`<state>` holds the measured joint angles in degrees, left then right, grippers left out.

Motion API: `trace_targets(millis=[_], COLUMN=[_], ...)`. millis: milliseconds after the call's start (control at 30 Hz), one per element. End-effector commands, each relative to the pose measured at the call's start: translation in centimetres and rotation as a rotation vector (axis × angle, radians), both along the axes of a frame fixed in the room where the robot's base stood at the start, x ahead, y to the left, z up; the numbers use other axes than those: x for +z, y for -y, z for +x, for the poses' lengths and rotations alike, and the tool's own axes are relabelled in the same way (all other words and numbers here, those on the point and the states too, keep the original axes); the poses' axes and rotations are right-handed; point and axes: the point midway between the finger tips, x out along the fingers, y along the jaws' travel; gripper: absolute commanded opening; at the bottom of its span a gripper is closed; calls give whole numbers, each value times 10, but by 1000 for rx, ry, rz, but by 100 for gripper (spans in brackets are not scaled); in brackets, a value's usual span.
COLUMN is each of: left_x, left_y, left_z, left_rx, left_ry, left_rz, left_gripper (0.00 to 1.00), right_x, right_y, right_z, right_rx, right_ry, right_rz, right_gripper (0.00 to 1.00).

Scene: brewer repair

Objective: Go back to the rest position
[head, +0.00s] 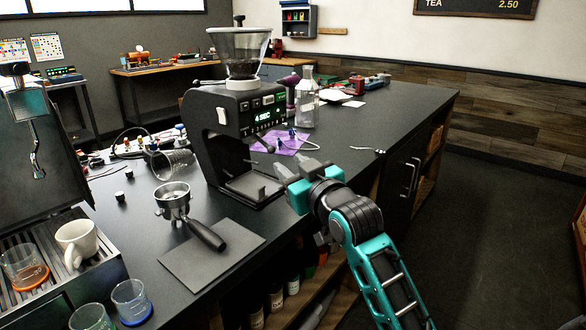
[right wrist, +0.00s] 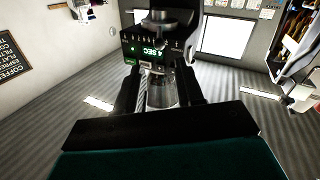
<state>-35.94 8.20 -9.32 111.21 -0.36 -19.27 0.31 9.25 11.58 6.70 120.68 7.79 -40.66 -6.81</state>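My right gripper (head: 284,172) is teal and dark grey and hangs in the air in front of the right side of the black coffee grinder (head: 222,135). In the right wrist view its two dark fingers (right wrist: 159,88) stand apart, with nothing clearly held between them. My left gripper is in neither view.
A portafilter (head: 173,200) stands near a dark mat (head: 200,268) on the counter. A white cup (head: 76,240) and glasses are at the lower left. Open floor (head: 500,220) is on the right.

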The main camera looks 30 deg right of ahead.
Motion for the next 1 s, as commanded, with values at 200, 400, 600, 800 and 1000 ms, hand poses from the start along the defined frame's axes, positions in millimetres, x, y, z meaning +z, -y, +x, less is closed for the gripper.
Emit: trace_targets(millis=[200, 400, 600, 800, 1000], left_x=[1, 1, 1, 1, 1], left_y=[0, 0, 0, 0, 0], left_z=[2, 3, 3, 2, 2], left_rx=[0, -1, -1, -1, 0], left_ry=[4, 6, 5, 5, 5], left_rz=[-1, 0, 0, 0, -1], left_gripper=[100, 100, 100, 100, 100], right_x=[0, 0, -42, -169, -280], right_y=[0, 0, -11, -48, -90], right_z=[0, 0, -7, -53, -138], right_rx=[0, 0, 18, 81, 147], right_ry=[0, 0, -67, -267, -464], right_rz=[0, -1, 3, 26, 70], right_gripper=[37, 37, 37, 37, 37])
